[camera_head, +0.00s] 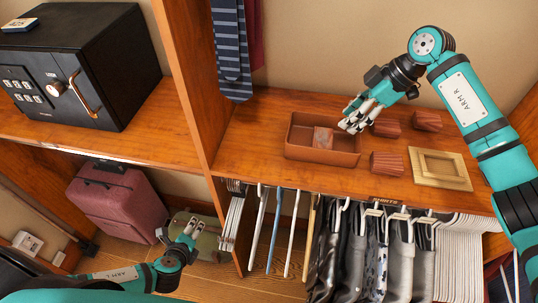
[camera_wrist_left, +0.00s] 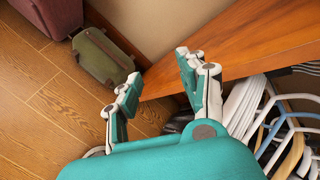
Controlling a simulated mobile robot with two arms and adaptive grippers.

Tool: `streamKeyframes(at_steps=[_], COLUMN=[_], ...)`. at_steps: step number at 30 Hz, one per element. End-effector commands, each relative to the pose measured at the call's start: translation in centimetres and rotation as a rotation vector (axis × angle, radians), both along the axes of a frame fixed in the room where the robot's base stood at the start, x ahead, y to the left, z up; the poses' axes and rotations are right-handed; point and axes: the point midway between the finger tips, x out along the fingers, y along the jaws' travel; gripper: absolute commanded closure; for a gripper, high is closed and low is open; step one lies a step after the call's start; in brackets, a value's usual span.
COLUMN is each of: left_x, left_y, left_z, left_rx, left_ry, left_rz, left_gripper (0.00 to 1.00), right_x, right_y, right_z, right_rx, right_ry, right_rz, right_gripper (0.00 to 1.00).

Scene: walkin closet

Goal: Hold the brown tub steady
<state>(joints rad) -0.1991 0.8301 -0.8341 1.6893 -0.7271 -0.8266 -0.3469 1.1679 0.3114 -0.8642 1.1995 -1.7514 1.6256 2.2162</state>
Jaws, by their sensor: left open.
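The brown tub (camera_head: 305,154) stands upright on the wooden shelf, with one reddish-brown block (camera_head: 322,137) inside it. My right gripper (camera_head: 352,115) is over the tub's right end, pointing left and down. Its fingers overlap in the view, so I cannot tell its opening or whether it touches the rim. My left gripper (camera_head: 187,238) is low on the left, below the shelf and well away from the tub. In the left wrist view, the left gripper (camera_wrist_left: 158,68) is open with nothing between its fingers. The tub is not in that view.
Several ribbed brown blocks (camera_head: 387,163) and a wooden frame (camera_head: 440,168) lie right of the tub. A black safe (camera_head: 90,70) is on the left shelf. A pink suitcase (camera_head: 115,200) and a green bag (camera_wrist_left: 103,57) are below. Hanging clothes (camera_head: 365,250) fill the space under the tub's shelf.

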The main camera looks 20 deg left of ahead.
Motion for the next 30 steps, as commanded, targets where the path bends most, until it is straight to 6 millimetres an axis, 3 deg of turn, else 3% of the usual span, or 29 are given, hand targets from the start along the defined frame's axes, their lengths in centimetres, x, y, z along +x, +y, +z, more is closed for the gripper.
streamKeyframes(at_steps=[1, 4, 12, 18, 24, 30], left_x=[0.3, 0.9, 2.9, 4.7, 6.6, 7.4], left_y=[-1.0, -3.8, -12.1, -16.8, -20.4, -22.2], left_z=[2.2, 6.1, 16.5, 24.1, 30.4, 34.2], left_rx=[0.045, 0.129, 0.34, 0.447, 0.511, 0.562], left_ry=[-0.034, -0.094, -0.171, -0.159, -0.189, -0.235], left_rz=[-0.065, -0.152, -0.225, -0.317, -0.478, -0.579], left_gripper=[0.58, 0.58, 0.58, 0.58, 0.58, 0.58], right_x=[0.0, 0.0, 0.0, 0.0, 0.0, 0.0], right_y=[0.0, 0.0, 0.0, 0.0, 0.0, 0.0], right_z=[0.0, 0.0, 0.0, 0.0, 0.0, 0.0], right_rx=[0.0, 0.0, 0.0, 0.0, 0.0, 0.0], right_ry=[0.0, 0.0, 0.0, 0.0, 0.0, 0.0], right_rz=[0.0, 0.0, 0.0, 0.0, 0.0, 0.0], right_gripper=[0.62, 0.62, 0.62, 0.62, 0.62, 0.62])
